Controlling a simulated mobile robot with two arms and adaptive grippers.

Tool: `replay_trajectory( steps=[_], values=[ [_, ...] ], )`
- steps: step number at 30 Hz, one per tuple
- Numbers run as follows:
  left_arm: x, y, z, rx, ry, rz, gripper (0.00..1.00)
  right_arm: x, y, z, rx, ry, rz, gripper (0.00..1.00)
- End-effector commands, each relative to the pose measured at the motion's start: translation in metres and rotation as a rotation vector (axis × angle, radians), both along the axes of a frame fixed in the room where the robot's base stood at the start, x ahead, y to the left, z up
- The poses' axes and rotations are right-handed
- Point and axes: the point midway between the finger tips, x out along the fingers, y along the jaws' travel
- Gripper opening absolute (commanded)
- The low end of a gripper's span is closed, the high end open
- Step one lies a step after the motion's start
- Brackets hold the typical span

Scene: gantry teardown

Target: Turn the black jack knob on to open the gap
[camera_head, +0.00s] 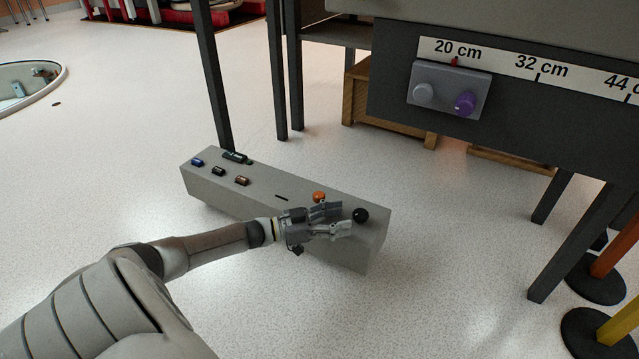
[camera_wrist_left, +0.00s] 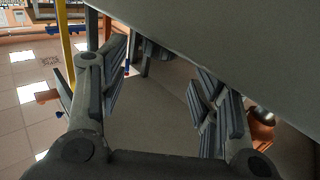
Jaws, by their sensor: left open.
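My left gripper (camera_head: 346,219) is open. Its fingers point right, with their tips close to the left side of the knob in the head view; I cannot tell whether they touch it. In the left wrist view the open fingers (camera_wrist_left: 165,88) stand apart beside a grey surface (camera_wrist_left: 230,45). I cannot make out the black knob there. My right gripper is not in view.
An orange knob (camera_head: 319,197) sits on the box just behind my left gripper. Several small coloured parts (camera_head: 219,171) lie on its left end.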

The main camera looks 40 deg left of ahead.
Motion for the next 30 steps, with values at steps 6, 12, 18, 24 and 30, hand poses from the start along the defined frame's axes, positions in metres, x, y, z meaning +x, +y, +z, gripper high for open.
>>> replay_trajectory(
  steps=[6,12,18,24,30],
  values=[
    [-0.032,0.02,-0.001,0.001,0.003,0.001,0.58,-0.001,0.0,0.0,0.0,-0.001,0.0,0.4],
    [-0.045,0.029,0.0,0.001,0.001,0.001,0.58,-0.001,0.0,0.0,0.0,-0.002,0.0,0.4],
    [-0.047,0.03,0.0,-0.001,-0.001,0.0,0.58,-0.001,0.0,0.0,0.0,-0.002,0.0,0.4],
    [-0.046,0.029,0.001,-0.001,-0.002,0.001,0.58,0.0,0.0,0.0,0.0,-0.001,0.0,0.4],
    [-0.026,-0.011,0.013,-0.013,-0.033,0.017,0.58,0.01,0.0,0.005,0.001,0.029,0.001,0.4]
  ],
)
